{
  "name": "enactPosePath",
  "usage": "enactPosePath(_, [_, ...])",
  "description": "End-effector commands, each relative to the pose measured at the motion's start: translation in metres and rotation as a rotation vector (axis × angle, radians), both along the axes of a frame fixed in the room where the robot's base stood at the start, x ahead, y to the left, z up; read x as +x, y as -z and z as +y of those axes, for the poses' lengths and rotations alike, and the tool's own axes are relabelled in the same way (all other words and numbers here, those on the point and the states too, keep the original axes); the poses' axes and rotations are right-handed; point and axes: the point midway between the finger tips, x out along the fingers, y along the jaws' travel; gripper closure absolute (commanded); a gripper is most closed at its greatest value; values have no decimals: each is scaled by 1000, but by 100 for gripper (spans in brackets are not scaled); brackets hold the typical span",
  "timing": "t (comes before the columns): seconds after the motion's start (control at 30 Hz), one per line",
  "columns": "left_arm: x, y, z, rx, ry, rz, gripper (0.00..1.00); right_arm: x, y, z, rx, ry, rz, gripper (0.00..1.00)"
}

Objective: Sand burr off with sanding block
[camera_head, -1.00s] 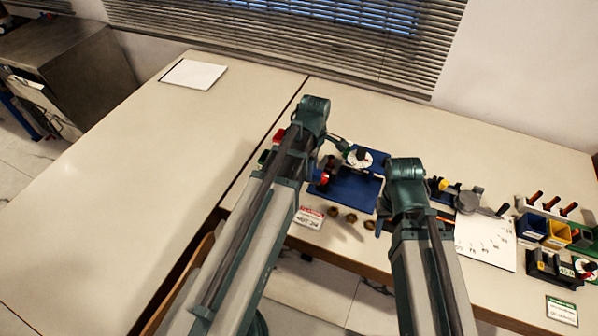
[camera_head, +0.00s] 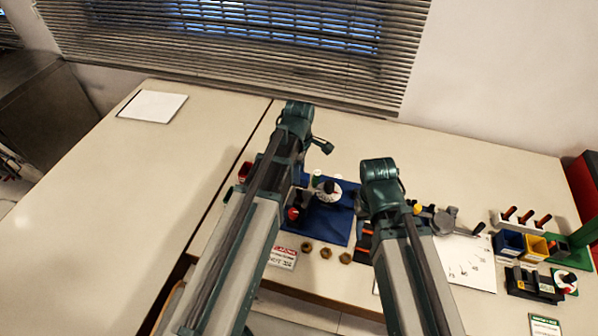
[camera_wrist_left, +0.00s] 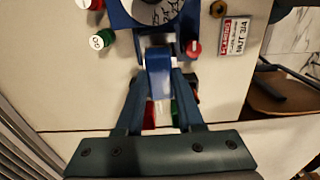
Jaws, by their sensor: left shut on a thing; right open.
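My left gripper (camera_wrist_left: 158,95) is shut on a small blue-grey block (camera_wrist_left: 158,72) with a paler lower part. I cannot tell for sure that this is the sanding block. The held block is just short of the blue rig base (camera_wrist_left: 122,14), which has a white dial at the picture's top. In the head view the blue base (camera_head: 328,222) carries the white gauge dial (camera_head: 327,190), and my left arm hides its own gripper. My right gripper (camera_head: 362,207) is open right of the base, mostly hidden by its arm. No burr can be made out.
Several brown nuts (camera_head: 325,253) and a red-headed card (camera_head: 282,257) lie at the front edge. A white sheet (camera_head: 465,262), blue bin (camera_head: 509,243), yellow bin (camera_head: 535,247) and a tool rack (camera_head: 520,220) stand right. The left table (camera_head: 110,210) is mostly clear.

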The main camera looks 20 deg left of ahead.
Motion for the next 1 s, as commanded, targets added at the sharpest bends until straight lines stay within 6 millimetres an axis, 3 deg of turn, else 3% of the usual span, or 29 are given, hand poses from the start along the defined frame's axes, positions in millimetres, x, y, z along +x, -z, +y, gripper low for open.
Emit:
enactPosePath(0.4, [0, 31, 0, 0, 0, 0, 100, 0, 31, 0, 0, 0, 0, 50])
enactPosePath(1.0, [0, 31, 0, 0, 0, 0, 100, 0, 31, 0, 0, 0, 0, 50])
